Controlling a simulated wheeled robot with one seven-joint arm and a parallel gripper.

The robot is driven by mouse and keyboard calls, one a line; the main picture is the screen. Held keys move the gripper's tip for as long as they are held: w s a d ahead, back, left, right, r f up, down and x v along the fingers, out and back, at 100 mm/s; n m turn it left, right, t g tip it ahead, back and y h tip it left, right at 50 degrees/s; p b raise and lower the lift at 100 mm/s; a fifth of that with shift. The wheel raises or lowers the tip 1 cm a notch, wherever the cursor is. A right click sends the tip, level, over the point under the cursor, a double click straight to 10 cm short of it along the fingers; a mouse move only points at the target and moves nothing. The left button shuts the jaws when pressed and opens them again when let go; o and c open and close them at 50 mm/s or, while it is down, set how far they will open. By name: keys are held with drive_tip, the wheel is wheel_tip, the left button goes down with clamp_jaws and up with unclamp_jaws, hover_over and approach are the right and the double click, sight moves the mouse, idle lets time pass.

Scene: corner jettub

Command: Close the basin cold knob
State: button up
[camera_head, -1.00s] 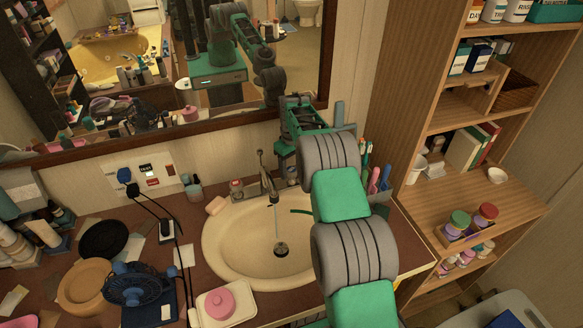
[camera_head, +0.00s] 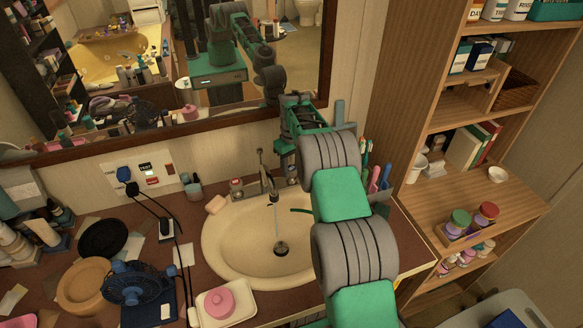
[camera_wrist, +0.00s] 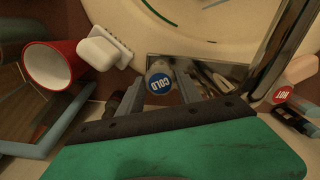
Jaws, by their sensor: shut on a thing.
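The basin cold knob (camera_wrist: 158,84) is a grey cylinder with a blue face lettered COLD, in the middle of the wrist view. My gripper (camera_wrist: 162,92) has its fingers on either side of the knob, shut on it. In the head view the knob is hidden behind my arm and wrist, at the right of the faucet (camera_head: 268,186). A thin stream of water (camera_head: 277,222) falls from the spout into the cream basin (camera_head: 224,248). The hot knob (camera_wrist: 281,95), with a red face, stands across the faucet in the wrist view; it also shows at the faucet's left in the head view (camera_head: 237,187).
A red cup (camera_wrist: 48,66) and a white object (camera_wrist: 103,47) stand close to the cold knob. A mirror (camera_head: 170,92) is behind; wooden shelves (camera_head: 410,205) stand at the right.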

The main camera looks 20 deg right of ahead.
sight(291, 168)
drive_tip(key=m+b, duration=0.2)
drive_tip(key=shift+f+m, duration=0.1)
drive_tip(key=shift+m, duration=0.2)
drive_tip(key=shift+m+b, duration=0.55)
drive_tip(key=shift+m, duration=1.15)
drive_tip(key=o, duration=1.4)
drive_tip(key=shift+c, duration=0.2)
drive_tip(key=shift+r, duration=0.2)
wheel_tip(291, 168, up, 8)
drive_tip(key=shift+f+b, duration=0.15)
drive_tip(key=shift+b, duration=0.45)
